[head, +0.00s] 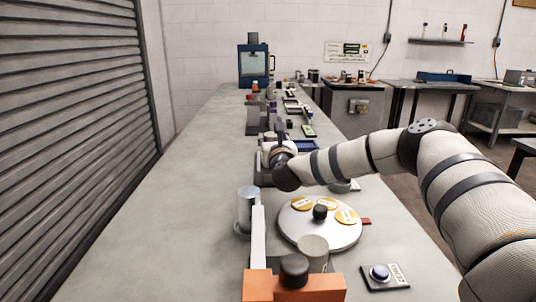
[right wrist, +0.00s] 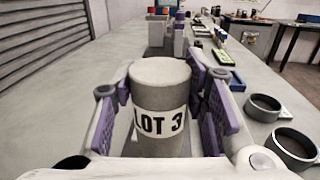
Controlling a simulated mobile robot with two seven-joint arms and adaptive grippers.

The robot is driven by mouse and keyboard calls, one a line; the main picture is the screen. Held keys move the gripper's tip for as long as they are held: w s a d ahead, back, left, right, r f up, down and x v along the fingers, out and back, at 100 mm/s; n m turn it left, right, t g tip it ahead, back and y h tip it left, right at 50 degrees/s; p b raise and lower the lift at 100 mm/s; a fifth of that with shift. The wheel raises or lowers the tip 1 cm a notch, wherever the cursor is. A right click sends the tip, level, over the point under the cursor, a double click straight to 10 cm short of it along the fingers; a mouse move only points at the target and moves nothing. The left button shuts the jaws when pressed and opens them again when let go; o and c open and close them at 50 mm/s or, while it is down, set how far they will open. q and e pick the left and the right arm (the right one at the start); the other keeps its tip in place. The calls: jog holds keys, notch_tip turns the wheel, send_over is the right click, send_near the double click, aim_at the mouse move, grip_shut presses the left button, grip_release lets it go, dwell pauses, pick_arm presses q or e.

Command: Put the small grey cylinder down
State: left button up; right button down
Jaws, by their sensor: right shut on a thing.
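In the right wrist view, a small grey cylinder (right wrist: 160,98) with a "LOT 3" label stands upright between the purple fingers of my right gripper (right wrist: 160,85). The fingers are shut on its two sides. In the head view, my right gripper (head: 270,148) is over the middle of the long bench, largely hidden by my own wrist. The cylinder is not clear there, and I cannot tell whether its base touches anything. My left gripper is not in view.
The bench's left side is clear.

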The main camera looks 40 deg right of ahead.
jog(key=f, duration=0.3)
jog(key=shift+w+a+f, duration=0.15)
jog(key=shift+w+f, duration=0.2)
jog(key=shift+r, duration=0.15)
jog(key=shift+b, duration=0.3)
jog(key=c, duration=1.4)
grip_release()
jog(key=shift+f, duration=0.35)
jog(key=o, duration=0.4)
jog(key=shift+r, duration=0.1)
jog(key=shift+o, duration=0.2)
